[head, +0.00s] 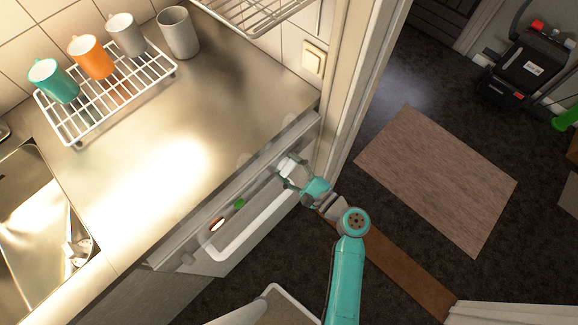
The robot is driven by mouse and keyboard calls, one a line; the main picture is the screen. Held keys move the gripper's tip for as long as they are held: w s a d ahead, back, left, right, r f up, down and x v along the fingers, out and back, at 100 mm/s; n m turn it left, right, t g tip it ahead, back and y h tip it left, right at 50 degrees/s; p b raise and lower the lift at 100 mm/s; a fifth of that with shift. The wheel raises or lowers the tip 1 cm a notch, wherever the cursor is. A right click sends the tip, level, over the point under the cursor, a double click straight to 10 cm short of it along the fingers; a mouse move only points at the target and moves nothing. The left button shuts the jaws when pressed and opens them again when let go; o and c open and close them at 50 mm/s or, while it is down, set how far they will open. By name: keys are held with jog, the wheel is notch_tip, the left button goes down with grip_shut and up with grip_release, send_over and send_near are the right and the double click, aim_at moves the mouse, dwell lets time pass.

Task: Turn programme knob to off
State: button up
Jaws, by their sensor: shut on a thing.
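The appliance front panel (265,190) runs under the edge of the steel counter. My gripper (287,167) reaches the right end of this panel from the right and is shut on the programme knob there. The fingers hide the knob, so its pointer and setting cannot be read. A small green light or button (239,203) and an orange-and-white spot (217,224) show on the panel left of my gripper. A small round grey part (187,259) sits at the panel's left end.
A white handle or ledge (255,228) juts out below the panel, close to my arm. A door frame (345,100) stands just right of my gripper. A rack (75,135) with mugs stands on the counter.

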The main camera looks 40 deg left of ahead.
jog(key=n, duration=1.1)
jog(key=shift+n, duration=0.3)
jog(key=n, duration=1)
jog(key=shift+n, duration=0.4)
jog(key=n, duration=0.5)
jog(key=shift+n, duration=0.3)
jog(key=n, duration=0.6)
jog(key=shift+f, duration=0.1)
jog(key=n, duration=0.5)
jog(key=shift+n, duration=0.3)
jog(key=n, duration=0.5)
jog(key=shift+n, duration=0.3)
